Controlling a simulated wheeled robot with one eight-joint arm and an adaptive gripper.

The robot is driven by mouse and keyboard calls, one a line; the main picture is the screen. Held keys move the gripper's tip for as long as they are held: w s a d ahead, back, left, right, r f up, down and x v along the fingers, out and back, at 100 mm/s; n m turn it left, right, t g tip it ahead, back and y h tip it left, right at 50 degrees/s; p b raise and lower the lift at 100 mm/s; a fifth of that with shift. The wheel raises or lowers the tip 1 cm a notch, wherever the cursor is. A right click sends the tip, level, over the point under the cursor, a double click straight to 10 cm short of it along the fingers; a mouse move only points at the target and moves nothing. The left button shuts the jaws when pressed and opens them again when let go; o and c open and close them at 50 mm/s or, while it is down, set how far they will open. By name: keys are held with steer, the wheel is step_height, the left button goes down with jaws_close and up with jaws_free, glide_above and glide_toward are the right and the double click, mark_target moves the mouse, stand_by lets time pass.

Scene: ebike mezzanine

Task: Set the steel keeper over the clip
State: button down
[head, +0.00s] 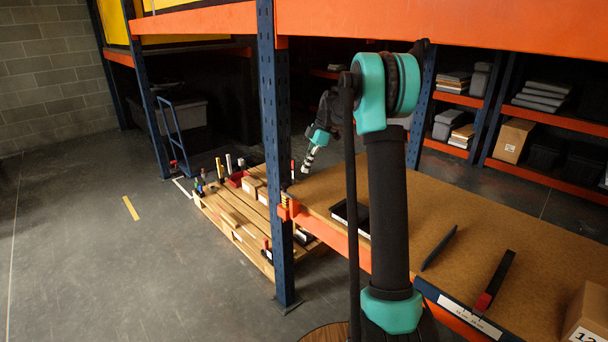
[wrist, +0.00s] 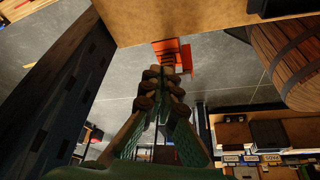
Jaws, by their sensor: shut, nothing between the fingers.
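My gripper (head: 307,168) is shut and empty, held in the air by the blue rack upright (head: 268,130), above the far left end of the wooden deck. The wrist view shows its fingers (wrist: 162,78) together, pointing at an orange piece (wrist: 185,57) with a dark ribbed part on it. A small orange-yellow fitting (head: 287,203) sits at the upright where the orange beam meets it; it may be the clip, but I cannot tell. I cannot pick out the steel keeper for certain in either view.
The wooden deck (head: 440,215) carries a black tray (head: 350,217), a dark bar (head: 439,248), a red-and-black tool (head: 495,283) and a cardboard box (head: 588,315). A pallet (head: 225,215) with small items lies beyond the upright. The floor at left is mostly clear.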

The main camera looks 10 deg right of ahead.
steer(key=v, duration=0.6)
steer(key=shift+w, duration=0.25)
steer(key=shift+a, duration=0.1)
steer(key=s+d+f+m+t+h, duration=0.1)
steer(key=s+f+m, duration=0.4)
steer(key=s, duration=0.8)
steer(key=s+d+f+m+t+h, duration=0.2)
steer(key=s+f+m, duration=0.4)
steer(key=s, duration=0.8)
steer(key=s+d+f+m+t+h, duration=0.1)
steer(key=s+f+m, duration=0.5)
steer(key=s, duration=0.7)
steer(key=m, duration=0.2)
steer(key=shift+s+d+m+t, duration=0.2)
steer(key=shift+d+m+t, duration=0.05)
steer(key=shift+m+t, duration=0.15)
